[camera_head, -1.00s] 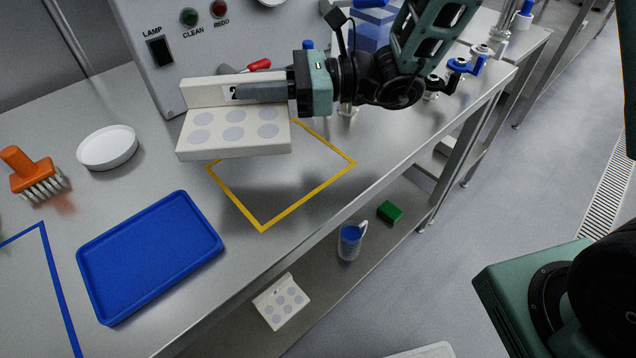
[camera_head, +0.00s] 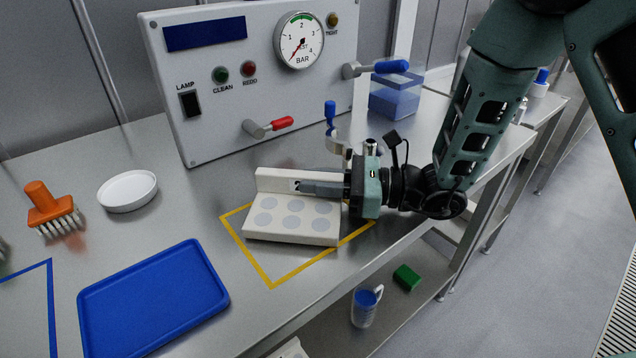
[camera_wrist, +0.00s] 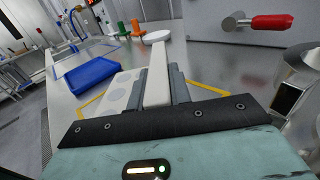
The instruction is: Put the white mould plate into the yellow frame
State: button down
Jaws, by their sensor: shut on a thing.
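The white mould plate (camera_head: 292,220) has round grey spots on its flat part and an upright wall at the back. My gripper (camera_head: 322,188) is shut on that upright wall. The plate sits level over the yellow frame (camera_head: 262,265), a taped outline on the steel bench, and covers much of it. The frame's front and left lines show past the plate; I cannot tell whether the plate touches the bench. In the wrist view the plate's wall (camera_wrist: 157,75) stands between my fingers, with the yellow line on both sides.
A blue tray (camera_head: 150,300) lies at the front left, with a white dish (camera_head: 127,190) and an orange brush (camera_head: 50,210) behind it. A grey panel with gauge and levers (camera_head: 240,120) stands behind. A valve (camera_head: 335,140) is close to my gripper.

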jog(key=shift+f, duration=0.15)
jog(key=shift+f, duration=0.15)
jog(key=c, duration=1.3)
grip_release()
